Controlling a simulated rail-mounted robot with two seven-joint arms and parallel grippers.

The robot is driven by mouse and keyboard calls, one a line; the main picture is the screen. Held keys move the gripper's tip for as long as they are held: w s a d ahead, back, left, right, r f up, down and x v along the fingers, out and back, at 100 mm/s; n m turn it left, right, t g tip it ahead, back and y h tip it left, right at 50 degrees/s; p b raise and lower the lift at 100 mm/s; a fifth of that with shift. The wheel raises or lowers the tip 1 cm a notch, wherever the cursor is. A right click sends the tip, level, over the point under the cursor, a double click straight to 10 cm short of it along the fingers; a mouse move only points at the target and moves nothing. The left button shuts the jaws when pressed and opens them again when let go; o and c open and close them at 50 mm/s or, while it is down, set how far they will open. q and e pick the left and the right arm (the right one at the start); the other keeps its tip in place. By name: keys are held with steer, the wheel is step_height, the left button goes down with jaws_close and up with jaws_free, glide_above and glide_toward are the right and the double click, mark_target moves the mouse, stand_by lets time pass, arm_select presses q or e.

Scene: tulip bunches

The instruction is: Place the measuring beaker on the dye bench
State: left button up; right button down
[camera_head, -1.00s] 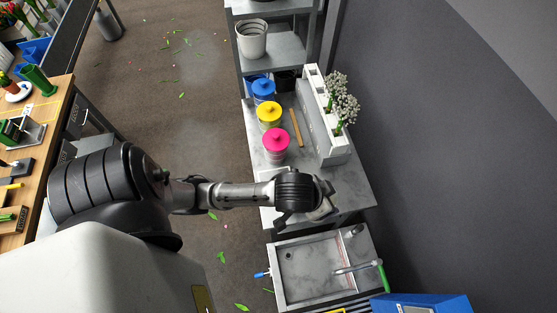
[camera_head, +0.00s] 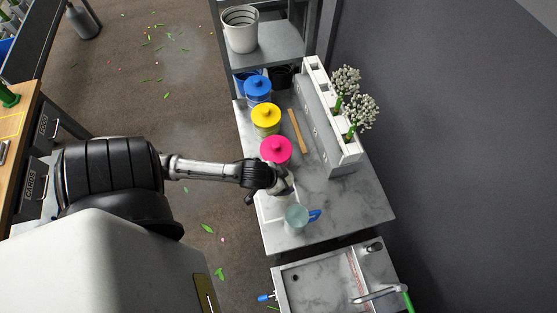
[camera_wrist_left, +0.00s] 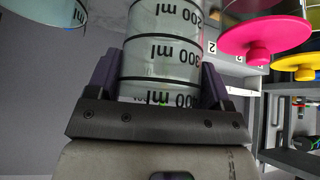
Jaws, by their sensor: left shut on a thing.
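The measuring beaker (camera_wrist_left: 165,50) is clear with black ml marks and stands between the purple-sided fingers of my left gripper (camera_wrist_left: 160,92) in the left wrist view. That gripper is shut on it. In the head view my left gripper (camera_head: 280,186) is over the front left part of the marble-topped dye bench (camera_head: 345,205), just below the pink-lidded tub (camera_head: 276,150). The held beaker is mostly hidden there by my wrist. I cannot tell whether its base touches the bench. My right gripper is not in view.
A pale jug with a blue handle (camera_head: 296,218) stands close by near the bench's front edge. Yellow-lidded (camera_head: 266,118) and blue-lidded (camera_head: 258,88) tubs stand behind. A wooden stick (camera_head: 296,130) and a white block planter (camera_head: 335,130) are to the right. A sink (camera_head: 325,285) is in front.

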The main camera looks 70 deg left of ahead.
arm_select(q)
steer(key=f, duration=0.2)
steer(key=a+f, duration=0.1)
steer(key=f, duration=0.3)
steer(key=shift+s+a+f+b, duration=0.15)
steer(key=shift+s+f+b, duration=0.2)
steer(key=shift+s, duration=0.05)
steer(key=shift+f, duration=2.6)
steer(key=shift+f+b, duration=0.15)
steer(key=shift+b, duration=0.15)
steer(key=o, duration=1.2)
steer(key=shift+c, duration=0.2)
steer(key=p+v, duration=0.1)
steer(key=v, duration=1.1)
steer(key=s+d+r+m+g, duration=0.1)
steer(key=d+r+m+g, duration=0.1)
steer(key=d+r, duration=0.6)
steer(key=d+g, duration=0.1)
steer(key=d, duration=0.2)
steer(key=shift+s+d+r+h, duration=0.2)
steer(key=shift+r+h, duration=0.1)
